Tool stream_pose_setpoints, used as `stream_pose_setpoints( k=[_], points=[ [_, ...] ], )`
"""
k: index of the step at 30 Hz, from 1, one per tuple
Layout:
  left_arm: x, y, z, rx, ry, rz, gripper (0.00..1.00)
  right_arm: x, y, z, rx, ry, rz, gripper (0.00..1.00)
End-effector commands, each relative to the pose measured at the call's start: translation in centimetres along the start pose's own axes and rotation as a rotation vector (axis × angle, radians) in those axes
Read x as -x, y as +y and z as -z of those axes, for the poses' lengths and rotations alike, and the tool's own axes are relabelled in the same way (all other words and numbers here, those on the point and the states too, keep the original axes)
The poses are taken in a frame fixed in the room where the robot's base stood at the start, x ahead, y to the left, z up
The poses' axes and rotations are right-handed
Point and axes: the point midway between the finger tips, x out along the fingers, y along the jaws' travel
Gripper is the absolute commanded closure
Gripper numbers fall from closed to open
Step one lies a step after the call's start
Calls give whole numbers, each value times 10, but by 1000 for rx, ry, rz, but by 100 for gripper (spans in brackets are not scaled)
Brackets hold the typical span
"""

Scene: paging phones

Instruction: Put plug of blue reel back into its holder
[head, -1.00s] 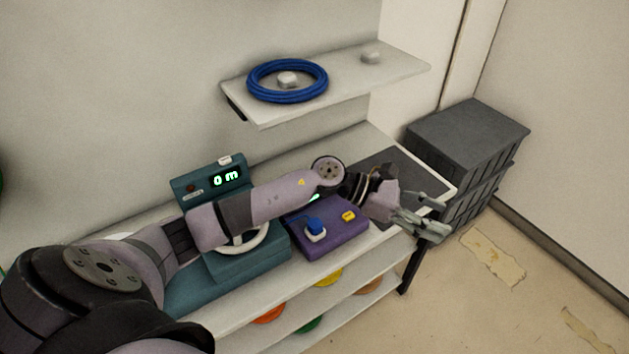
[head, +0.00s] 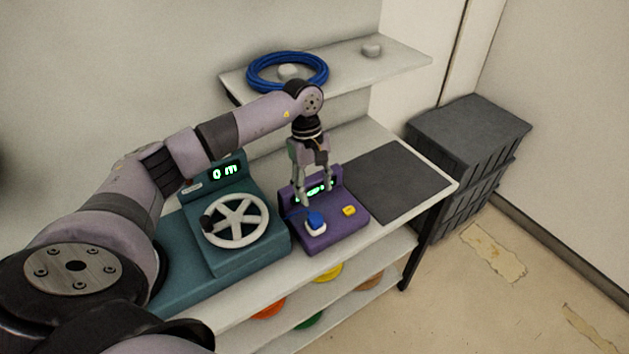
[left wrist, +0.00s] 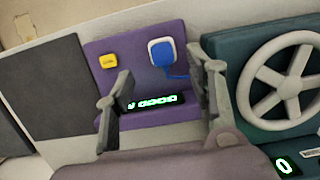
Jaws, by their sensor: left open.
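The plug (head: 315,219), blue-topped with a white part around or under it, sits on the purple tester box (head: 322,240); it also shows in the left wrist view (left wrist: 161,50), with a short blue cable at its side. The blue reel is probably the blue cable coil (head: 262,88) on the upper shelf. I cannot tell which thing is the plug's holder. My left gripper (head: 315,194) points down over the purple box's display, just behind the plug. It is open and empty, its fingers apart in the left wrist view (left wrist: 158,76). My right gripper is out of view.
A yellow button (head: 349,211) is right of the plug. A teal machine with a white handwheel (head: 236,220) stands close on the left. A bare dark mat (head: 398,182) lies on the right. The upper shelf (head: 343,75) overhangs behind; dark crates (head: 470,135) stand beyond the table.

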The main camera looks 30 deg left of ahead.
Motion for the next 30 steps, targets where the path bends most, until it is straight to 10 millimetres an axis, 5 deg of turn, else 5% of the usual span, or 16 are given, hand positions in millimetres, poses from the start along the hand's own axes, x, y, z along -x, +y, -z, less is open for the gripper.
stream_pose_setpoints(
  k=[6,15,27,30],
  points=[
    [-52,0,10,0,-1,1,50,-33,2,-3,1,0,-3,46],
    [-96,0,19,0,-1,-1,50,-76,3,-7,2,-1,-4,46],
    [-101,0,20,0,-2,-1,50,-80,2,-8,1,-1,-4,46],
    [-101,0,20,0,-2,-1,57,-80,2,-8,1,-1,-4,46]
  ],
)
